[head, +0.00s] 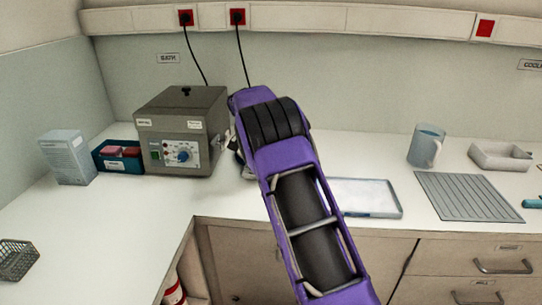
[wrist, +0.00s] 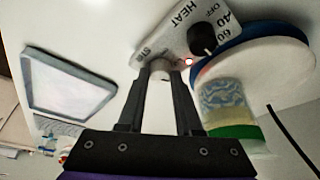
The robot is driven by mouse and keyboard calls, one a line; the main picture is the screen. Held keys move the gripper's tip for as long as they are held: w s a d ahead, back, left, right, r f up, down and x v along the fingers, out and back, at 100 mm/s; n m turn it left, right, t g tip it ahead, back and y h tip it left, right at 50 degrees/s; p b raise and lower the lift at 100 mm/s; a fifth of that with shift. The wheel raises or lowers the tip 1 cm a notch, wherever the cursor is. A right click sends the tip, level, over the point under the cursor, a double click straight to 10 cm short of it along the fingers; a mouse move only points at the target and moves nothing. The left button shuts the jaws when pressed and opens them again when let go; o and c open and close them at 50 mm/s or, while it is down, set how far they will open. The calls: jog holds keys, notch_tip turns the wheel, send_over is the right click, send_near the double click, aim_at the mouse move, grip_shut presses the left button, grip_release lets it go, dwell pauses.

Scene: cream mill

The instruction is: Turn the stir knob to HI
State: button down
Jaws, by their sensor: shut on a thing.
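In the wrist view, the light control panel (wrist: 178,38) of the hotplate stirrer carries a HEAT label, some temperature marks and a black heat knob (wrist: 203,38). A STIR label is partly visible at its left. My gripper (wrist: 163,72) reaches that end of the panel, with its two dark fingers shut on the pale stir knob (wrist: 160,66). The knob's pointer and the HI mark cannot be made out. In the head view my purple arm hides most of the stirrer and the knob.
Beside the panel are a white round plate (wrist: 265,55) and a banded jar (wrist: 228,105). A grey bath unit (head: 183,115) stands left of my arm. A shallow tray (head: 368,197), a ribbed mat (head: 468,198) and a jug (head: 426,146) lie to the right.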

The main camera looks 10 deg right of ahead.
jog(key=shift+w+m+g+p, duration=0.1)
jog(key=shift+m+g+p, duration=0.6)
jog(key=shift+m+p, duration=0.95)
jog(key=shift+m, duration=0.45)
jog(key=shift+f, duration=0.1)
jog(key=c, duration=0.6)
grip_release()
jog(key=shift+v, duration=6)
jog(key=shift+a, duration=0.1)
